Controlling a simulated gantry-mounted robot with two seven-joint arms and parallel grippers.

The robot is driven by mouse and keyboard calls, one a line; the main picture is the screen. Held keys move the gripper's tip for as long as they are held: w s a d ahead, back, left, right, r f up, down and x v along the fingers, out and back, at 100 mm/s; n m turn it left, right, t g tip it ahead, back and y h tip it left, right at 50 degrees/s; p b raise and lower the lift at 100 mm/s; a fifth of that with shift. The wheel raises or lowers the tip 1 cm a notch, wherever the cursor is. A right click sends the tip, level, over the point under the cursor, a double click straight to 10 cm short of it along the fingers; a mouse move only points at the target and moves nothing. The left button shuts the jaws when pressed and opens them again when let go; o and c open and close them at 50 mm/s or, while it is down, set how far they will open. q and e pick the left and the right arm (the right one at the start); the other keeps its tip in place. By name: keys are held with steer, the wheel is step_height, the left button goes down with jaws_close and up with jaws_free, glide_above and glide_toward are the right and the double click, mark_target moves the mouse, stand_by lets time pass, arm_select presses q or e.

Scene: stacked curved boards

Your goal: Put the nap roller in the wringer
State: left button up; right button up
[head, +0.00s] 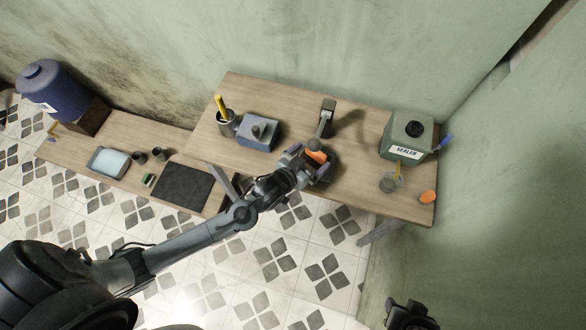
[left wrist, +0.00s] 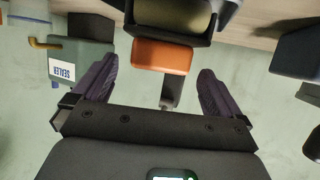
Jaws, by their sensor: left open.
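My left gripper (head: 309,162) is open over the front edge of the upper wooden board. An orange block-like piece (head: 317,157) lies at its fingers; I take it as part of the nap roller. In the left wrist view the orange piece (left wrist: 162,56) shows between the two spread purple fingers (left wrist: 155,82), with a gap on each side. A dark olive rounded body (left wrist: 172,20) is just beyond it, cut by the frame's top. A dark upright piece with a grey arm (head: 327,116) stands behind the gripper. I cannot tell for certain which thing is the wringer.
A blue-grey box (head: 258,132) and a pot with a yellow handle (head: 228,122) stand left. A dark mat (head: 182,187) lies on the lower board.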

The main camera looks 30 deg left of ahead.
arm_select(q)
steer(key=s+a+r+g, duration=0.1)
steer(key=s+g, duration=0.2)
steer(key=s, duration=0.5)
steer(key=s+a+r+g+y, duration=0.1)
steer(key=s+a+g, duration=0.1)
steer(key=s, duration=0.6)
steer(key=s+a+r+g, duration=0.2)
steer(key=s+g, duration=0.2)
steer(key=s, duration=0.4)
steer(key=shift+g+y+p, duration=0.3)
steer(key=shift+p, duration=0.15)
steer(key=shift+w, duration=0.1)
step_height(320, 180, up, 27)
steer(key=p, duration=2.6)
steer(key=shift+f+p, duration=0.15)
steer(key=shift+p, duration=0.25)
steer(key=shift+f, duration=0.1)
